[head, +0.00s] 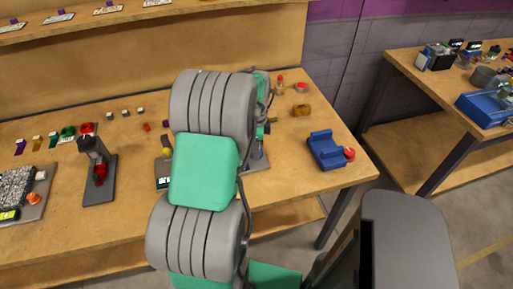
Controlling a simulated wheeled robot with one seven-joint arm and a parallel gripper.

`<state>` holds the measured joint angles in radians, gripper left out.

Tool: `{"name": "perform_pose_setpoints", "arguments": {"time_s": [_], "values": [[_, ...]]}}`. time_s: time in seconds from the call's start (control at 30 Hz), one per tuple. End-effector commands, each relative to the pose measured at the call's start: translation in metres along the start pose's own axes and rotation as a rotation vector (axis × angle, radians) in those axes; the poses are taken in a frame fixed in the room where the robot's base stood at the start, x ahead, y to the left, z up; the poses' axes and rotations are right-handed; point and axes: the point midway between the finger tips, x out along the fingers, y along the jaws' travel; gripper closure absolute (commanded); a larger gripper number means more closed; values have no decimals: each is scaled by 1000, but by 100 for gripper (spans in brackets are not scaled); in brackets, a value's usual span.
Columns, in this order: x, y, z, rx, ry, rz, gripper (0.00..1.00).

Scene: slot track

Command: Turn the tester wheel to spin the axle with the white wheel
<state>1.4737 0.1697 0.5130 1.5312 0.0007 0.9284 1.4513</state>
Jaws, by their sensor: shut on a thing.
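My arm covers the middle of the workbench (130,215). Behind it lies a dark plate (163,170) with a white label and a yellow round part; its middle is hidden. A grey-blue edge at the arm's right side (260,156) may belong to the same plate. I cannot make out the tester wheel or the axle with the white wheel. My gripper's fingertips are hidden behind my arm, so I cannot see what they touch.
A dark press-like stand (97,160) with a red part stands left of the arm. A gravel tray (33,214) is at far left. A blue cradle (326,150) and a red round part (349,154) sit near the right edge. Small parts line the back.

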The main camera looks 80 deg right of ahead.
Motion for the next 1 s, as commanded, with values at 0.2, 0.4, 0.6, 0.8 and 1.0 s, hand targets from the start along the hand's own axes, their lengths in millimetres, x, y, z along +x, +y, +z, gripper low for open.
{"name": "perform_pose_setpoints", "arguments": {"time_s": [0.2,0.4,0.6,0.8,1.0], "values": [[0,0,3,79,-3,-1,100],[-1,-1,3,112,-3,-1,100],[-1,-1,3,116,-4,-2,100],[-1,-1,3,115,-4,-2,64],[-1,-1,0,121,-2,-2,48]]}}
